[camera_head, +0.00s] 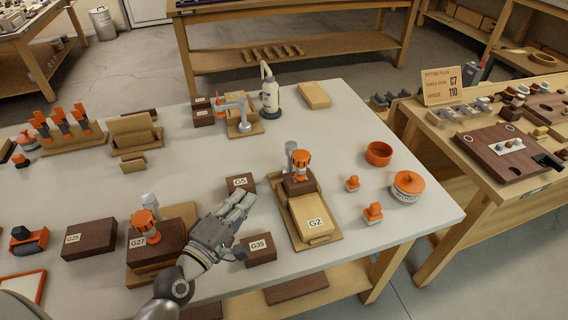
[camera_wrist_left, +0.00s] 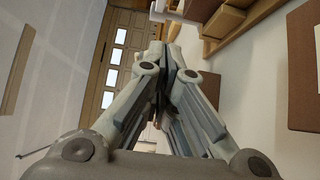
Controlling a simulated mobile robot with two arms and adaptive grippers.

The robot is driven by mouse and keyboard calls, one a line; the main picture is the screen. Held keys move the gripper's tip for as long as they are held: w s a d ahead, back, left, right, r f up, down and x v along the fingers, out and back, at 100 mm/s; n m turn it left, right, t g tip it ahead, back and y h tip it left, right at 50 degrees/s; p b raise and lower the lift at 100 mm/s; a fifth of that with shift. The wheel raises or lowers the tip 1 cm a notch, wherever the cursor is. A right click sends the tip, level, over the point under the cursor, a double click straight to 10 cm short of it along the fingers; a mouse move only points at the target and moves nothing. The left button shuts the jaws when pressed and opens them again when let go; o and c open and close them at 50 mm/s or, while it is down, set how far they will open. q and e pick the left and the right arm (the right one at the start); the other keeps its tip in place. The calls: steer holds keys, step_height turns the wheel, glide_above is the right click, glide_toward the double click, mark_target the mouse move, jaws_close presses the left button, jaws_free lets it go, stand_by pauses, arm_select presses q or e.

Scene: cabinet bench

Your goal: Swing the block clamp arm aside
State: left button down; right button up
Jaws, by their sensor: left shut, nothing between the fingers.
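One block clamp with an orange knob (camera_head: 301,158) and grey post stands at the back end of the wooden tray holding the light block G2 (camera_head: 312,217). A dark block sits under that knob. A second clamp with an orange knob (camera_head: 144,220) stands over the dark block G27 (camera_head: 150,240). A grey clamp arm (camera_head: 232,106) stands on a wooden base farther back. My left gripper (camera_head: 246,202) is shut and empty above the bench, between G27 and the G2 tray. Its fingers also show in the left wrist view (camera_wrist_left: 165,60). My right gripper is not in view.
Dark blocks G5 (camera_head: 241,183) and G35 (camera_head: 261,248) lie close to my left gripper. A white bottle (camera_head: 269,95) stands at the back. An orange bowl (camera_head: 379,153) and lidded jar (camera_head: 407,187) stand at right. The bench middle is mostly clear.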

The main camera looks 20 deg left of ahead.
arm_select(q)
steer(key=p, duration=0.2)
glide_toward(290, 156)
steer(key=w+a, duration=0.2)
steer(key=a, duration=0.1)
steer(key=d, duration=0.1)
steer(key=w+d, duration=0.2)
steer(key=shift+w+d+f+p, duration=0.15)
steer(key=shift+w+d+p, duration=0.1)
steer(key=shift+d+p, duration=0.1)
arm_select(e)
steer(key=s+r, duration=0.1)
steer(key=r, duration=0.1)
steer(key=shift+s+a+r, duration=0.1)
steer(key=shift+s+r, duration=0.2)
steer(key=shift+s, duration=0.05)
